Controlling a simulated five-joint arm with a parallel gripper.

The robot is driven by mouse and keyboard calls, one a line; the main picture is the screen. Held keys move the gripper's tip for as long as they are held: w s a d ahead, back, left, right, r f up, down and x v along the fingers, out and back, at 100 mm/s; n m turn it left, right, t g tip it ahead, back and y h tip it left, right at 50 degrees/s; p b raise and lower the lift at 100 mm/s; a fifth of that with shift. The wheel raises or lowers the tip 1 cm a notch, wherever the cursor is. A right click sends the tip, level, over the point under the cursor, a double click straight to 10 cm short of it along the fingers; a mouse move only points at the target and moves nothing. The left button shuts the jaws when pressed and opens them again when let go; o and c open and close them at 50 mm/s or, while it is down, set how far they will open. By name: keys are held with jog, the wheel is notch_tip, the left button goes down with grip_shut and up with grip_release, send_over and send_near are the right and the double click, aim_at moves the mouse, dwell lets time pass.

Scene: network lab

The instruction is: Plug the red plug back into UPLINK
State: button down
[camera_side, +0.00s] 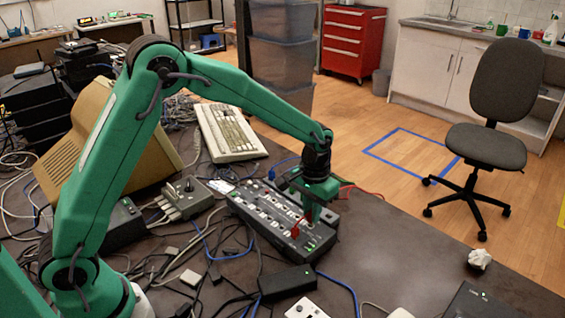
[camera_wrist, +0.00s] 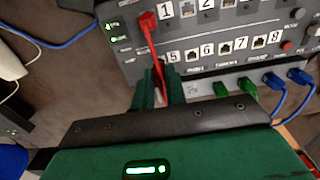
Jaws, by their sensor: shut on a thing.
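A long dark network switch (camera_side: 268,215) with two rows of ports lies on the table. In the wrist view its panel (camera_wrist: 225,38) shows large white number labels. My gripper (camera_side: 309,214) is over the switch's near right end, its fingers pointing down. In the wrist view my gripper (camera_wrist: 163,88) is shut on a red piece, seemingly the red plug (camera_wrist: 160,76), mostly hidden between the fingers. A second red plug (camera_wrist: 148,20) sits beside label 1; it also shows in the side view (camera_side: 295,231). A red strand joins the two red parts. I cannot make out the UPLINK label.
Green plugs (camera_wrist: 221,89) and blue plugs (camera_wrist: 272,80) sit in a lighter strip beside the switch. A black power brick (camera_side: 288,283) and loose cables lie in front. A beige keyboard (camera_side: 228,132) is behind. The table to the right is mostly clear.

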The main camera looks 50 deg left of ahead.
jog(key=shift+f, duration=0.65)
dwell(1.2)
jog(key=c, duration=1.3)
grip_release()
jog(key=shift+c, duration=0.2)
jog(key=shift+r, duration=0.15)
notch_tip(320, 180, up, 7)
jog(key=shift+f, duration=0.1)
jog(key=shift+r, duration=0.35)
